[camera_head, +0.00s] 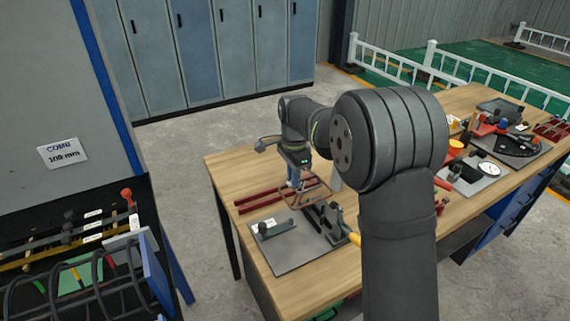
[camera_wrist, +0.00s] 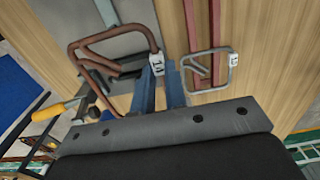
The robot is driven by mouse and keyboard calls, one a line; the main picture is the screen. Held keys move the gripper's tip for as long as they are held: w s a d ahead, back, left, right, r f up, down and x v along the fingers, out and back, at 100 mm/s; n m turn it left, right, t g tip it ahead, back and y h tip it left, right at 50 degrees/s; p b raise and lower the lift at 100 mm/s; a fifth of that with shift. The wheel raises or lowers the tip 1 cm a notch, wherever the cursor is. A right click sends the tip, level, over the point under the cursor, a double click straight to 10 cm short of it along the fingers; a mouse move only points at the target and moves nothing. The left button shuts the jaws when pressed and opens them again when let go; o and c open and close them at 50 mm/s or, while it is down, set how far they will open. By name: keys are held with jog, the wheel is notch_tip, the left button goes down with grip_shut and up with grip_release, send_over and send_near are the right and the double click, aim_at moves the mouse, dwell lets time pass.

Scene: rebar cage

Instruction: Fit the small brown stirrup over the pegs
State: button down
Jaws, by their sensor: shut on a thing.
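My gripper (camera_head: 293,182) is over the near part of the wooden bench. In the wrist view its blue fingers (camera_wrist: 161,85) are shut on the brown stirrup (camera_wrist: 108,38), a bent rod loop with a white number tag at the grip. The loop reaches out to the left of the fingers. In the head view the brown stirrup (camera_head: 316,190) is held roughly flat above the bench, beside a dark fixture (camera_head: 326,220) with a yellow handle. I cannot clearly make out the pegs.
A grey plate (camera_head: 295,255) carries a low grey block with a black knob. Red bars (camera_head: 258,201) lie behind it. A grey stirrup (camera_wrist: 209,72) with a tag shows right of the fingers. Tools and a dial gauge (camera_head: 489,168) crowd the bench to the right.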

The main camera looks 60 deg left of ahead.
jog(key=shift+d+f, duration=0.25)
jog(key=shift+d, duration=0.25)
jog(key=shift+d+f, duration=0.25)
jog(key=shift+d, duration=0.25)
jog(key=shift+f, duration=0.1)
jog(key=shift+f, duration=3.2)
jog(key=shift+f, duration=0.2)
jog(key=c, duration=1.4)
grip_release()
jog(key=shift+o, duration=0.2)
notch_tip(320, 180, up, 17)
jog(key=shift+r, duration=0.2)
